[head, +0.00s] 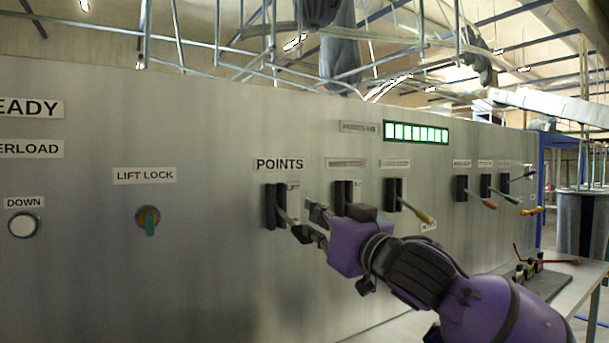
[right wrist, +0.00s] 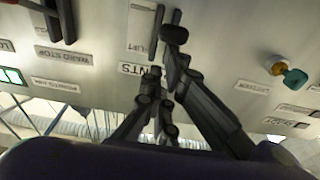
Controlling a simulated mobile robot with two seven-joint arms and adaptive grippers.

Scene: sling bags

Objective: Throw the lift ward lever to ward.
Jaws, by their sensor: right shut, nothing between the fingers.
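A lever slot (head: 270,206) under the label POINTS (head: 280,164) is on the metal panel. The white plate (right wrist: 143,30) beside a slot in the right wrist view reads LIFT in part; the rest is hard to read. A short grey stem shows at the slot, and its handle end is hidden by my right gripper (head: 308,222). That gripper is shut and empty, with its fingers close in front of this slot. Whether it touches the lever I cannot tell. Which lever is the lift ward one is not plainly legible. My left gripper is out of view.
To the right are a second slot (head: 341,197), a wooden-handled lever (head: 424,215) and further levers with coloured handles. A green-teal LIFT LOCK knob (head: 149,220) is left. A green indicator bar (head: 416,133) is above. A workbench (head: 572,286) stands right.

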